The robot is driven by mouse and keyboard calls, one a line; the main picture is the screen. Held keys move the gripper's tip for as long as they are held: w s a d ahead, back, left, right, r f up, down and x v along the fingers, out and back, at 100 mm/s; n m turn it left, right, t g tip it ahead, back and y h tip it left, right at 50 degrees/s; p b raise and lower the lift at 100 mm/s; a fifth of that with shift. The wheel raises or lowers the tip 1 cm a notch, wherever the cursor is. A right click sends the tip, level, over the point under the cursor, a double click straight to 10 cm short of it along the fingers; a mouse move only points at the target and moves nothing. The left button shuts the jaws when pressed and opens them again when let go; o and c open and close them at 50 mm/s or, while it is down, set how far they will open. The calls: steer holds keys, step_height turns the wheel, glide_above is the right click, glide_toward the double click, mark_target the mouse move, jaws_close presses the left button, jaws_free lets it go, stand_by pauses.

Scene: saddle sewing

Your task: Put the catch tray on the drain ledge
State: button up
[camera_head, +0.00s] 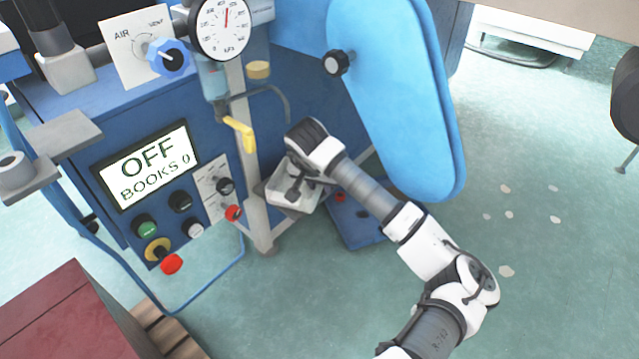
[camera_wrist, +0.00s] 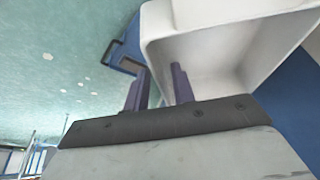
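The catch tray is a white, shallow, open box. In the head view the tray (camera_head: 283,189) sits level at the foot of the blue machine, on or just above a small grey ledge (camera_head: 296,212) beside the grey post. My gripper (camera_head: 297,188) points down at the tray, and my wrist hides part of it. In the wrist view the tray (camera_wrist: 232,52) fills the upper right. My two dark fingers (camera_wrist: 161,80) stand apart on either side of its near left wall, with a gap showing between them. Contact of the tray with the ledge is partly hidden.
The grey post (camera_head: 250,175) and a yellow lever (camera_head: 240,133) stand left of my gripper. A large blue panel (camera_head: 395,90) rises to the right, close to my arm. A blue pedal base (camera_head: 352,222) lies below. The green floor at right is mostly clear.

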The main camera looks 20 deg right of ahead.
steer(key=p+v, duration=0.3)
steer(key=v, duration=0.9)
steer(key=shift+r, duration=0.2)
stand_by(1.0)
